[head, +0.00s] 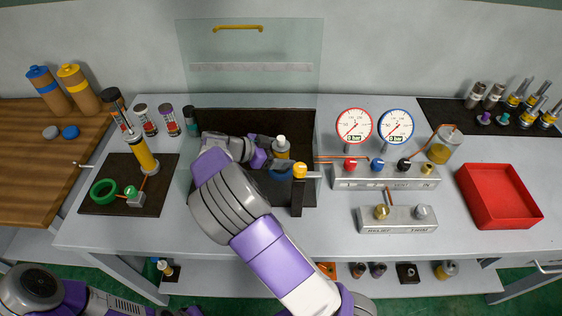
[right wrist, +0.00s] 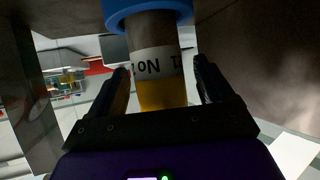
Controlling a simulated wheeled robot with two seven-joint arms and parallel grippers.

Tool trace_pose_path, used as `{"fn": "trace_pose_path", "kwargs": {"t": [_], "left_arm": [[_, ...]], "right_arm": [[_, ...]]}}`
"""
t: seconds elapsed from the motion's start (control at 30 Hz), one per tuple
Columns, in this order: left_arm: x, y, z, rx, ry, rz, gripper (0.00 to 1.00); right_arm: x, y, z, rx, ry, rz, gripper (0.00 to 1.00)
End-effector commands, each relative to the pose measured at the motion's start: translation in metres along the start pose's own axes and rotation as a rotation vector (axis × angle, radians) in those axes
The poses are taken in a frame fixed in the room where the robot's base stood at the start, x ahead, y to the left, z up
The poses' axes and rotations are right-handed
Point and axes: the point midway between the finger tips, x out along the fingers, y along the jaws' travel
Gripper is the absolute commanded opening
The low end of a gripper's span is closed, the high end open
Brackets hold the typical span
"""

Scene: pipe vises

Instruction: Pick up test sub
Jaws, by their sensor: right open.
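The likely test sub (head: 282,146), a cylinder with a pale top and a yellow band, stands upright in the dark open-fronted box behind the clear panel. In the right wrist view the cylinder (right wrist: 158,62) shows a white lettered band, an amber part and a blue collar (right wrist: 148,10). My right gripper (head: 272,152) reaches into the box from the left of the cylinder. In the right wrist view its open fingers (right wrist: 162,75) stand on either side of the cylinder, with gaps visible. Contact is not seen. My left arm shows at the lower left; its gripper is out of view.
A clear panel (head: 250,50) with a yellow handle rises behind the box. Gauges, a valve manifold (head: 385,178) and a red tray (head: 500,196) lie to the right. A yellow pump (head: 145,156) stands left.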

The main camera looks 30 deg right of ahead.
Motion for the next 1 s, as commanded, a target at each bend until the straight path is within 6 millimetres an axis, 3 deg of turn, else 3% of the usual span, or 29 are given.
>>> {"fn": "trace_pose_path", "kwargs": {"t": [0.2,0.7,1.0], "left_arm": [[-0.0003,0.0001,0.0001,0.000,0.000,0.000,0.00],[-0.0002,0.0001,0.0000,0.000,0.000,0.000,0.00],[-0.0011,0.0004,0.0000,0.000,0.000,0.000,0.00]], "right_arm": [[0.0002,-0.0001,-0.0006,0.001,0.000,0.000,0.79],[-0.0001,-0.0001,-0.0004,0.001,-0.001,0.000,0.02],[-0.0017,-0.0006,-0.0040,0.003,0.001,-0.002,0.00]]}}
